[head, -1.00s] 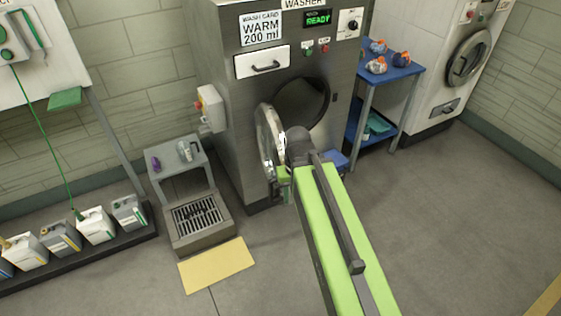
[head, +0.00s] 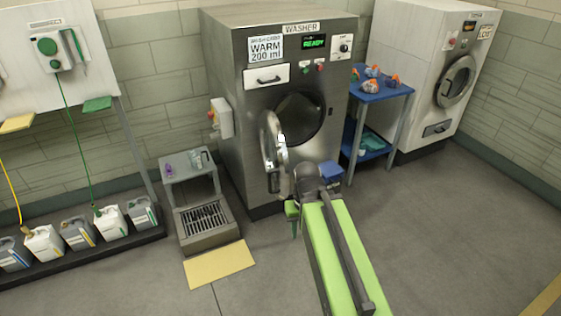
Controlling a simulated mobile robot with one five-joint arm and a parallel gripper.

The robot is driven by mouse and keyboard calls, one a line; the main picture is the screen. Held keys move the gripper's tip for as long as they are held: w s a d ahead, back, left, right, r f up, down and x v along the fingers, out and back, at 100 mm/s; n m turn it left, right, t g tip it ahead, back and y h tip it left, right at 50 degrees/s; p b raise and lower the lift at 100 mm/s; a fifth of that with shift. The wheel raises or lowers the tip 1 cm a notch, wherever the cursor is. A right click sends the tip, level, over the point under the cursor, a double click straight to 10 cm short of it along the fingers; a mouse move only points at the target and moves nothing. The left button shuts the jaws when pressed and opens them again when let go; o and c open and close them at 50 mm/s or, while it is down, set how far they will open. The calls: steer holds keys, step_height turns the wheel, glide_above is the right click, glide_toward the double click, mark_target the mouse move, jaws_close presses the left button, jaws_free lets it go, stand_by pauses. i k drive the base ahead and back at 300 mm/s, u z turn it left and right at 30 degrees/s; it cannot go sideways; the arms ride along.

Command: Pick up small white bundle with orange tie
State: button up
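Small white bundles with orange ties lie on the top of a blue cart (head: 395,93), right of the washer. One sits at the front left (head: 370,87), one at the right (head: 393,81) and one at the back (head: 371,71). They are too small to tell apart in detail. My green arm reaches from the bottom toward the washer, left of the cart and well apart from the bundles. My gripper is around the arm's far end, mostly hidden behind it; its fingers cannot be made out.
The washer (head: 230,75) has its round door (head: 271,145) open, near my arm's far end. A blue object (head: 330,170) is beside the arm. A grey stand (head: 185,170) and yellow mat (head: 220,264) are left. Floor on the right is clear.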

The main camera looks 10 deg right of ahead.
mark_target(370, 86)
steer(key=u, duration=0.15)
steer(key=i, duration=0.9)
steer(key=z, duration=0.05)
